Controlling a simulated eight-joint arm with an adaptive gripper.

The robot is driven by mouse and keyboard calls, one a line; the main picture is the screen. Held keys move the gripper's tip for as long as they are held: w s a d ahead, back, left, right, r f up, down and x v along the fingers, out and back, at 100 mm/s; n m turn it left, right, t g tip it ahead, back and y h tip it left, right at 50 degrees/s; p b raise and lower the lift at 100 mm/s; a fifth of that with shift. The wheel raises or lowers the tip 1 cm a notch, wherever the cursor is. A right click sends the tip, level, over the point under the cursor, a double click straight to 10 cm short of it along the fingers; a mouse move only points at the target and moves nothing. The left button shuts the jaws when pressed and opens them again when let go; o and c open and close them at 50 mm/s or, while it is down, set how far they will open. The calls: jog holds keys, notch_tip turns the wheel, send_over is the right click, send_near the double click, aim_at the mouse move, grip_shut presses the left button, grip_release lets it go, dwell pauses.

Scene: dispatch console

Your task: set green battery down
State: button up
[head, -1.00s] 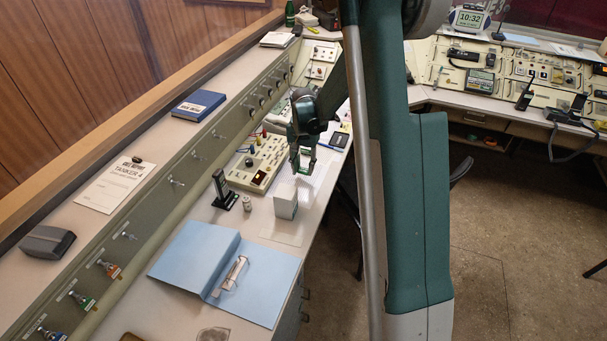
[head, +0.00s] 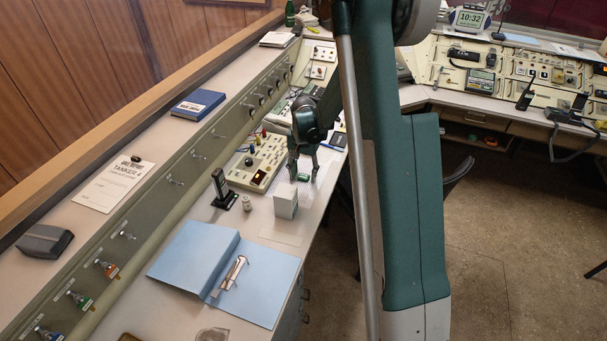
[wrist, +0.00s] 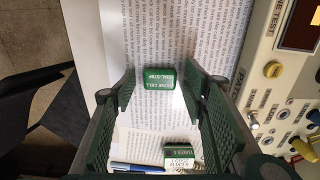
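The green battery (head: 303,177), a small block with white lettering, shows between my gripper's fingertips in the head view. In the wrist view the battery (wrist: 159,79) appears to lie on a white printed sheet (wrist: 205,45), with a gap to the finger on either side. My gripper (head: 303,170) points down at the desk; in the wrist view its two ridged green fingers (wrist: 160,84) are spread and hold nothing. Whether the battery's underside fully touches the sheet is hard to tell.
A white box (head: 285,204) stands just in front of the gripper. A cream control panel (head: 258,163) lies to the left, with a black stand (head: 222,190) nearby. A green-and-white labelled item (wrist: 180,155) and a blue pen (wrist: 138,168) show low in the wrist view. The desk edge is right of the sheet.

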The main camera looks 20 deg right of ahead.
aim_at(303, 177)
jog(key=shift+r, duration=0.1)
dwell(0.3)
notch_tip(303, 177, up, 12)
jog(key=p, duration=0.2)
dwell(0.5)
dwell(0.5)
jog(key=s+a+r+n+t, duration=0.2)
jog(key=s+a+r, duration=0.3)
jog(key=s+r, duration=0.35)
jog(key=s+a+r+n+t, duration=0.1)
jog(key=s+a+r+n, duration=0.1)
jog(key=s+a+r, duration=0.45)
jog(key=s+a+r+n+t, duration=0.2)
jog(key=s, duration=0.8)
jog(key=s+a+r+n+t, duration=0.2)
jog(key=s+r+n, duration=0.1)
jog(key=s, duration=0.7)
jog(key=shift+s+a, duration=0.35)
jog(key=shift+s, duration=0.05)
